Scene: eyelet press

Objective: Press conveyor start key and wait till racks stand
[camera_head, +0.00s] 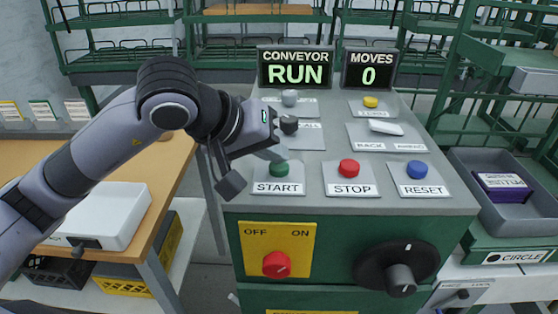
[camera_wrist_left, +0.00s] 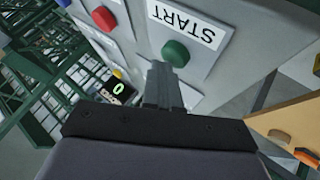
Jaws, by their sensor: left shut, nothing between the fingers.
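The control panel (camera_head: 320,197) has a green START key (camera_head: 279,169), a red STOP key (camera_head: 349,169) and a blue RESET key (camera_head: 416,169). The conveyor display (camera_head: 295,73) reads RUN. My left gripper (camera_head: 276,152) is shut and empty, its tips just above and behind the START key. The START key also shows in the left wrist view (camera_wrist_left: 176,53), just beyond the fingertips (camera_wrist_left: 162,72); I cannot tell whether they touch. Green racks (camera_head: 120,50) show behind the panel. My right gripper is not in view.
The moves display (camera_head: 369,71) reads 0. Below are a red OFF/ON switch (camera_head: 276,264) and a black rotary knob (camera_head: 400,277). A wooden table (camera_head: 170,180) with a white box (camera_head: 112,215) is on the left. A grey bin (camera_head: 472,172) is on the right.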

